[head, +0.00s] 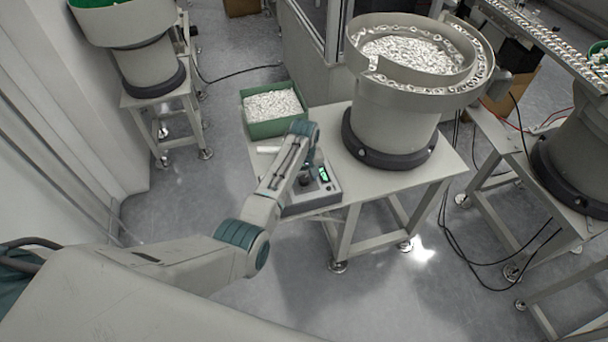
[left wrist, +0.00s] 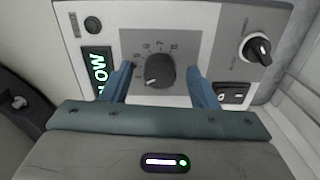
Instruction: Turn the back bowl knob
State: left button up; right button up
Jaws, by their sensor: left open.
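The knob (left wrist: 160,72) is a round dark dial with a scale of marks around it, on the grey face of a control box. My left gripper (left wrist: 163,75) is open, with one blue finger on each side of the knob in the left wrist view. I cannot tell whether the fingers touch it. In the head view the control box (head: 328,194) sits at the front of the table by the large bowl feeder (head: 395,120). My right gripper is not in view.
The box face also has a lit display (left wrist: 98,70), a second rotary switch (left wrist: 257,48), a rocker switch (left wrist: 236,93) and a small button (left wrist: 93,25). A green bin (head: 278,130) of white parts stands on the table (head: 432,165) behind the box.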

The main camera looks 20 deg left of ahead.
pick_arm(q)
jog(key=c, duration=1)
jog(key=shift+r+m+p, duration=0.15)
jog(key=shift+m+p, duration=0.8)
jog(key=shift+m, duration=0.25)
jog(key=shift+m+p, duration=0.8)
jog(key=shift+m, duration=0.9)
jog(key=o, duration=1)
